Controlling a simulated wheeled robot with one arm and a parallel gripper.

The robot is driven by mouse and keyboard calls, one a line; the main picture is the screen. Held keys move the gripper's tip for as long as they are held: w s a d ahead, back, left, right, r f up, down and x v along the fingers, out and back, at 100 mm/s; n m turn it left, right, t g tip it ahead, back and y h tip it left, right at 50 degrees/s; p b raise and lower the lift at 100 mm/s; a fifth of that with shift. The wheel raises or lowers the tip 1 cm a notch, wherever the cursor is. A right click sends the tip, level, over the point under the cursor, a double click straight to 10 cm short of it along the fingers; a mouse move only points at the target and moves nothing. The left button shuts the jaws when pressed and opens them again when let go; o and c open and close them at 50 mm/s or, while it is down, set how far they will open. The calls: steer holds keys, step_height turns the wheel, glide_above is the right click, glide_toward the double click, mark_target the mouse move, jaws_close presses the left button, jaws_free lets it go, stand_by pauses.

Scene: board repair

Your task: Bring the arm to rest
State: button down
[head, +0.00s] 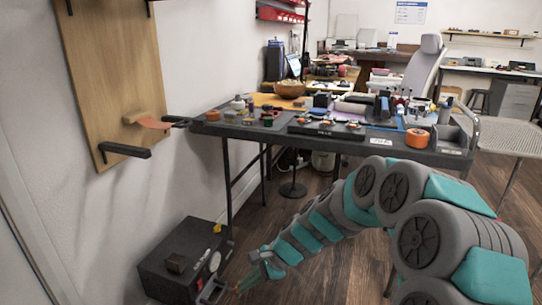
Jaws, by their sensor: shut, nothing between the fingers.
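My arm (330,212) reaches in from the lower right, a chain of grey and teal links. It bends down to the left toward the floor. My gripper (246,281) is at its low end, small and partly unclear in the picture. It is shut with nothing in it, just right of a black box on the floor. I cannot tell whether it touches the box.
A dark workbench (225,128) crowded with parts stands behind my arm. A wooden board (105,65) with brackets hangs on the left wall.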

steer(key=s+d+r+n+h, duration=0.2)
steer(key=s+d+r+n, duration=0.1)
steer(key=s+d, duration=0.4)
steer(key=s+d+r+n+g+h, duration=0.1)
steer(key=s+d+r+n+h, duration=0.2)
steer(key=s, duration=1.1)
steer(key=s+d+r+n+g+h, duration=0.1)
steer(key=s+d+r+n, duration=0.3)
steer(key=s+d, duration=0.6)
steer(key=d+n+h, duration=0.1)
steer(key=n, duration=0.1)
steer(key=shift+s+d+n+h+p, duration=0.25)
steer(key=shift+n+h+p, duration=0.05)
steer(key=shift+n, duration=0.1)
